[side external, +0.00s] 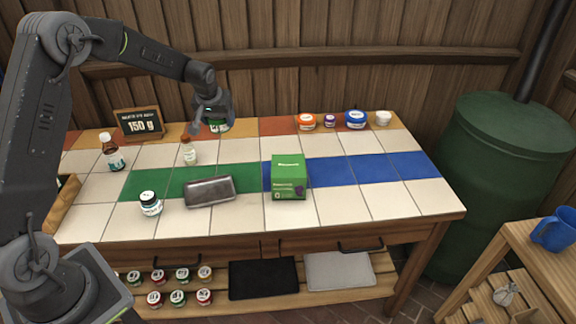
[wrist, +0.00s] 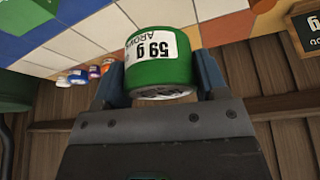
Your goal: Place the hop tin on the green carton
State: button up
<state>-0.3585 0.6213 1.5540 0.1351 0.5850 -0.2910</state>
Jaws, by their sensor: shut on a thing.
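The hop tin (wrist: 160,62) is a green, round tin with a white label reading "59 g". My gripper (wrist: 160,85) is shut on it, one finger on each side, in the wrist view. In the side external view the tin (side external: 217,126) shows under my gripper (side external: 212,122) at the back of the table, partly hidden by it. I cannot tell whether it touches the table. The green carton (side external: 289,176) stands upright near the middle of the tiled table, to the right of and nearer than my gripper.
A grey metal case (side external: 209,191) lies left of the carton. A small bottle (side external: 189,151), a brown bottle (side external: 112,152) and a white-labelled jar (side external: 150,203) stand further left. Several small tubs (side external: 355,119) line the back right. A sign (side external: 139,124) stands back left. The right-hand tiles are clear.

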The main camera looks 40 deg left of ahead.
jog(key=w+d+r+m, duration=0.2)
jog(key=d+r, duration=0.1)
jog(key=d, duration=0.6)
send_over(290, 162)
jog(key=s, duration=0.2)
jog(key=shift+h, duration=0.3)
notch_tip(290, 162, down, 7)
jog(key=shift+w+d+f, duration=0.1)
jog(key=shift+w+d, duration=0.05)
jog(key=shift+w+d+f, duration=0.1)
jog(key=shift+d+f, duration=0.1)
jog(key=shift+f, duration=1.85)
jog(key=shift+f, duration=0.1)
jog(key=shift+f, duration=0.1)
jog(key=o, duration=0.9)
jog(key=shift+o, duration=0.2)
